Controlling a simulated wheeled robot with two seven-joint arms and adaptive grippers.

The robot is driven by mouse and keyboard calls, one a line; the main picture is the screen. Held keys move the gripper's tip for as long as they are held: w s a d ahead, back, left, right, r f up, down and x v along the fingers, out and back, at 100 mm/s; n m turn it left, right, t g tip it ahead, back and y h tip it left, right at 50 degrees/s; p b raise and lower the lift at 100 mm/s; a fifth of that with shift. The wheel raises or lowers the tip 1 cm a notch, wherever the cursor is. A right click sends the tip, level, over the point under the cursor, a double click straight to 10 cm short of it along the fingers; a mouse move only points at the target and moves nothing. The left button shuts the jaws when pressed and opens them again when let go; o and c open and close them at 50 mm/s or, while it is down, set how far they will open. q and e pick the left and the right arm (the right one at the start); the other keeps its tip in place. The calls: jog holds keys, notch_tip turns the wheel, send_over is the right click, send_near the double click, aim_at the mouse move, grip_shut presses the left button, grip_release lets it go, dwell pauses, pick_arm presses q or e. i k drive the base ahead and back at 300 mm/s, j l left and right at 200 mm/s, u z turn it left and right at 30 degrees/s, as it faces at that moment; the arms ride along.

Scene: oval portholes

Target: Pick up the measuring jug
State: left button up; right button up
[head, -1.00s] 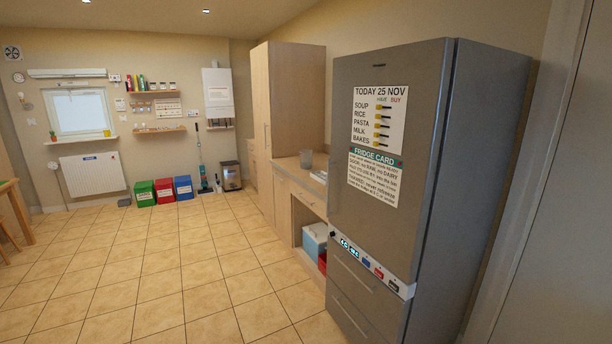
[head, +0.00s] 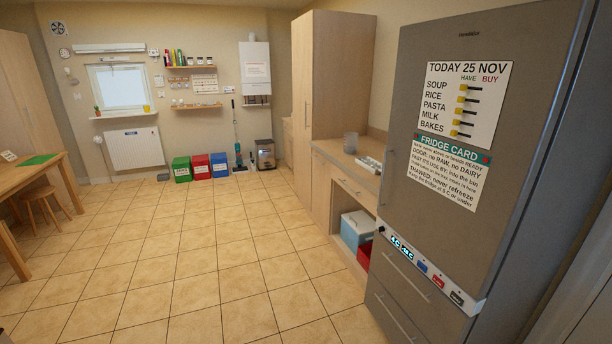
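Neither of my grippers shows in the head view.
The tall grey fridge (head: 440,250) stands close on the right. A white object (head: 369,164) lies on the counter near the jug. A blue-and-white box (head: 357,230) sits in the open space below. A wooden table (head: 30,176) and stool (head: 42,208) are at left. The tiled floor (head: 200,260) between is clear.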

aim_at(351, 142)
jog(key=i+j+u, duration=0.3)
jog(key=i+u, duration=0.3)
jog(key=i, duration=0.2)
jog(key=i+u, duration=0.15)
jog(key=i, duration=0.65)
jog(key=i+j+z, duration=0.1)
jog(key=i+z, duration=0.25)
jog(key=i+j+z, duration=0.15)
jog(key=i+z, duration=0.2)
jog(key=i+j+z, duration=0.2)
jog(key=z, duration=0.25)
jog(key=i+j+z, duration=0.25)
jog(key=z, duration=0.2)
jog(key=i+j+z, duration=0.15)
jog(key=j+z, duration=0.3)
jog(key=i+j+z, duration=0.1)
jog(key=j+z, duration=0.15)
jog(key=z, duration=0.2)
jog(key=j+z, duration=0.45)
jog(key=i+l, duration=0.05)
